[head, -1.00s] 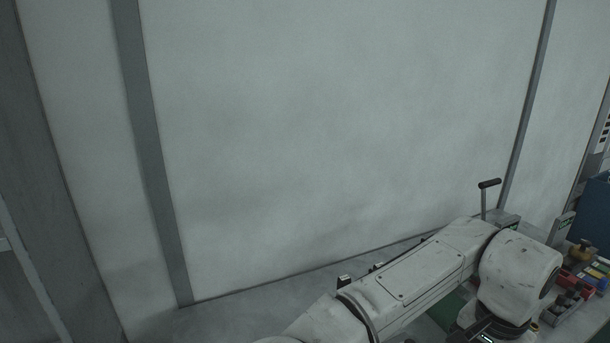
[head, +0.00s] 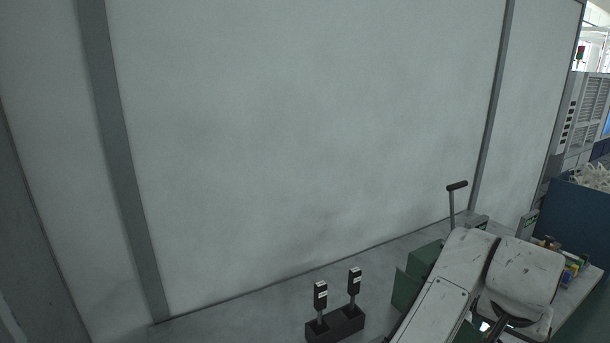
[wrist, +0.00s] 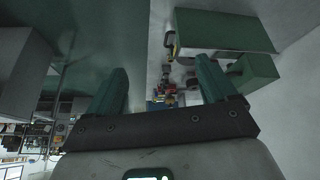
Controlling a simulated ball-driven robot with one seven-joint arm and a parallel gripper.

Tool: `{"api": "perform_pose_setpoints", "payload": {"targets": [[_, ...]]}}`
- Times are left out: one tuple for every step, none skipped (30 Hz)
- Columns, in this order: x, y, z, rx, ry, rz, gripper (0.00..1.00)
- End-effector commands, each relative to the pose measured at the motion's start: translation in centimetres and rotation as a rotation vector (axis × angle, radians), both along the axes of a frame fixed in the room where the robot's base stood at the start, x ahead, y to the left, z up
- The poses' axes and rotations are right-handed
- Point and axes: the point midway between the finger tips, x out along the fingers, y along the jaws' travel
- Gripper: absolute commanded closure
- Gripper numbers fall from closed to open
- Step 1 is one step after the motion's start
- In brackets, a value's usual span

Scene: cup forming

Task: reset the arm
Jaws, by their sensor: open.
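My gripper (wrist: 163,76) shows in the wrist view with its two green fingers spread wide apart. It is open, and no object is held between the fingers. Beyond the fingers are a green machine (wrist: 225,32) and several small coloured items (wrist: 163,98), apart from the gripper. In the head view my white arm crosses the lower right, and the gripper cannot be made out clearly there.
The grey bench (head: 235,320) runs along a pale wall (head: 300,130). A black holder (head: 336,325) with two upright black-topped tools stands on it. A green machine (head: 409,284) with a lever (head: 452,205) is beside my arm. A blue bin (head: 580,212) is at far right.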

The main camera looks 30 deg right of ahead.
Motion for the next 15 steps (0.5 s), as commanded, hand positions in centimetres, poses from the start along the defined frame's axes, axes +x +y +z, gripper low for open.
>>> {"api": "perform_pose_setpoints", "payload": {"targets": [[-0.2,-0.9,0.1,-0.057,0.011,0.035,0.15],[-0.1,-1.2,0.2,-0.084,0.012,0.058,0.15],[0.0,-1.5,0.3,-0.118,0.017,0.092,0.15],[0.2,-1.6,0.3,-0.14,0.02,0.119,0.15],[0.3,-1.7,0.2,-0.162,0.025,0.148,0.15],[0.5,-1.7,0.0,-0.187,0.032,0.189,0.15],[0.6,-1.6,-0.2,-0.203,0.039,0.22,0.15],[0.8,-1.5,-0.5,-0.217,0.047,0.254,0.15],[0.9,-1.2,-1.0,-0.232,0.058,0.3,0.15],[1.0,-0.9,-1.5,-0.241,0.068,0.334,0.15],[1.1,-0.6,-2.0,-0.247,0.078,0.37,0.15],[1.1,0.0,-2.9,-0.251,0.091,0.418,0.15],[1.1,0.5,-3.5,-0.253,0.103,0.455,0.15],[1.1,1.0,-4.3,-0.25,0.114,0.492,0.15],[1.0,1.8,-5.4,-0.244,0.129,0.543,0.15]]}}
